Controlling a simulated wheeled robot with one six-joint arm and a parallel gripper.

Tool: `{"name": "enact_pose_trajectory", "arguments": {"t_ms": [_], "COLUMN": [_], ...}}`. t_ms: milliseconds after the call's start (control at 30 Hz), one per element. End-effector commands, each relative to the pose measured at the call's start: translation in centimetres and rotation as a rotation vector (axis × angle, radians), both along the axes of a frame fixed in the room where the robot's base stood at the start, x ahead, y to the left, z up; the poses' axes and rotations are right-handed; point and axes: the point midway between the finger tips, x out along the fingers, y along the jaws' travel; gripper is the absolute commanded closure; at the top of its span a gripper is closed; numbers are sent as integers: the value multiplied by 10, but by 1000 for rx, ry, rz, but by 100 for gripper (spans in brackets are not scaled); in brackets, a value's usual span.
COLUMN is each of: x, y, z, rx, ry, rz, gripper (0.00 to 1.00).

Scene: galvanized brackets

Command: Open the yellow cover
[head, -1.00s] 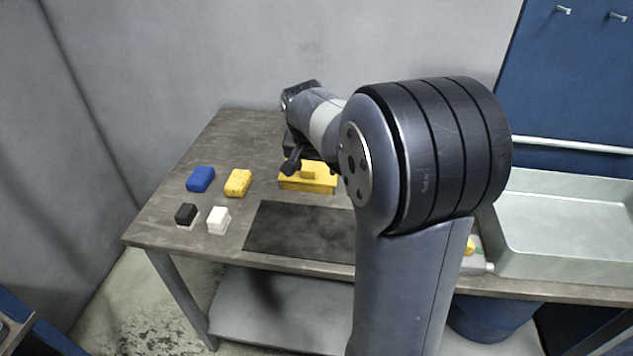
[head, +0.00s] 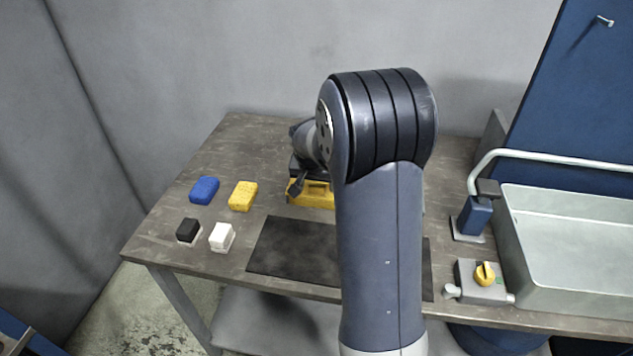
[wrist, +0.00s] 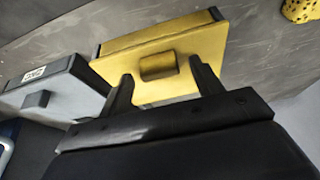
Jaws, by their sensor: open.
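The yellow cover (wrist: 190,50) fills the upper middle of the wrist view, with a small raised yellow block (wrist: 158,66) as its handle. The cover looks closed on its box. My gripper (wrist: 160,86) is open, its two dark fingers apart and pointing at the cover, one to each side of the handle in the picture. I cannot tell whether they touch it. In the head view the cover (head: 318,195) shows partly, behind my arm, with my gripper (head: 297,187) at its left; my arm hides the rest.
A grey box with a label (wrist: 45,88) stands beside the yellow one. On the table lie a yellow sponge (head: 243,196), a blue sponge (head: 204,190), a black block (head: 188,231), a white block (head: 222,237) and a dark mat (head: 290,250). A sink (head: 580,240) is at right.

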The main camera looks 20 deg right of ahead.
Motion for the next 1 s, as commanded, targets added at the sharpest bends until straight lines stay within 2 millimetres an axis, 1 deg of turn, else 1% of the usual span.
{"name": "enact_pose_trajectory", "arguments": {"t_ms": [67,133,833,1000], "x": [0,0,0,5], "y": [0,0,0,-3], "z": [0,0,1,1], "rx": [0,0,0,0], "ry": [0,0,0,0], "rz": [0,0,0,-1], "gripper": [38,42,100,100]}}
